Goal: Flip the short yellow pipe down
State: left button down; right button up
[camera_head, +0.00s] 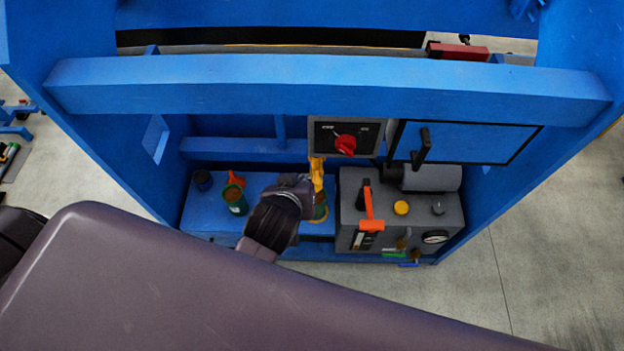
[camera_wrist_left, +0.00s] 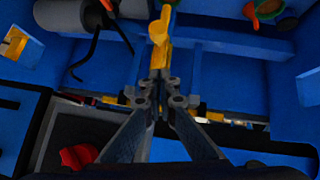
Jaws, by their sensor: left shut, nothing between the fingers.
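The short yellow pipe (camera_head: 317,172) stands roughly upright in the head view, below the red-knob switch panel, over a green-and-brown fitting. My left gripper (camera_head: 308,187) is close beside it, and my own wrist hides part of that area. In the left wrist view the yellow pipe (camera_wrist_left: 159,32) runs up from just beyond the closed fingertips (camera_wrist_left: 160,78). The fingers are together with nothing between them. I cannot tell whether they touch the pipe. My right gripper is in neither view.
The red knob (camera_head: 345,143) sits just above the pipe. A grey unit (camera_head: 351,205) with an orange-red lever (camera_head: 371,212) stands to the right. A green cup (camera_head: 236,205) with a red handle is left. A blue beam (camera_head: 330,88) crosses above.

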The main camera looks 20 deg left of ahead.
pick_arm(q)
send_over(314, 178)
jog(key=s, duration=0.3)
notch_tip(314, 178, down, 5)
jog(key=shift+w+d+f, duration=0.15)
jog(key=shift+f, duration=2)
jog(key=shift+f, duration=0.1)
notch_tip(314, 178, down, 12)
jog(key=b, duration=0.7)
jog(key=shift+f, duration=0.3)
